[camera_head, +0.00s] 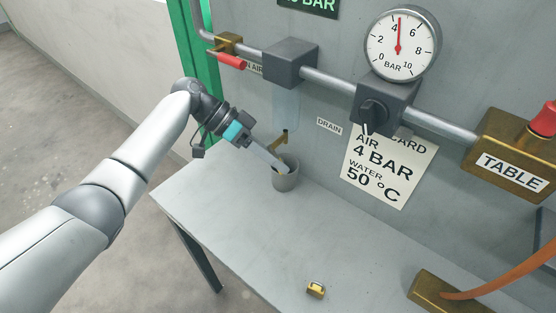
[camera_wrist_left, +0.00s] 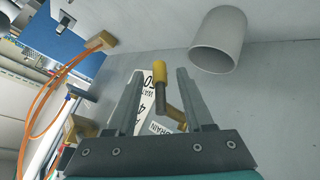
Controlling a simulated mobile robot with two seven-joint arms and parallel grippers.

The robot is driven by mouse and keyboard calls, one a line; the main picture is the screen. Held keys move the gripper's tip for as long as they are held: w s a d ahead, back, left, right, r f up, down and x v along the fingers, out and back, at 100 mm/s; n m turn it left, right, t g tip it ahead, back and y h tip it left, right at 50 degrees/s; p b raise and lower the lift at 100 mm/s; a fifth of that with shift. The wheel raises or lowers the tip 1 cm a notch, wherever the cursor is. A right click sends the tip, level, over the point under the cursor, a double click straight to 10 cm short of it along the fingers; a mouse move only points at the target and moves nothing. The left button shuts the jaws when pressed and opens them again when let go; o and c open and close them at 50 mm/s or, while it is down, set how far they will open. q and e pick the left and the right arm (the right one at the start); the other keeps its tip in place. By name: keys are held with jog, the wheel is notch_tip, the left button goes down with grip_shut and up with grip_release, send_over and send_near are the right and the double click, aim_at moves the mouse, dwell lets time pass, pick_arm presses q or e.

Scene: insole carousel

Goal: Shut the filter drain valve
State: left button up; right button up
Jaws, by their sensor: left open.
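The filter drain valve (camera_head: 281,139) is a small brass piece under the clear filter bowl (camera_head: 286,108), beside the DRAIN label (camera_head: 329,126). My left gripper (camera_head: 279,166) is just below it, at the rim of a grey cup (camera_head: 287,180). In the left wrist view, my open left gripper (camera_wrist_left: 160,74) has a finger on each side of the brass-tipped drain part (camera_wrist_left: 161,71), with gaps on both sides. A brass elbow (camera_wrist_left: 174,115) shows lower down between the fingers. The fingertips partly hide the cup's mouth in the head view. My right gripper is not in view.
A pressure gauge (camera_head: 401,44) and black regulator knob (camera_head: 373,113) sit to the right on the pipe. A red-handled valve (camera_head: 231,61) is at upper left. A brass padlock (camera_head: 316,289) lies on the bench (camera_head: 240,231). The bench's middle is clear.

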pick_arm(q)
jog(key=v, duration=1.4)
jog(key=shift+a, duration=0.1)
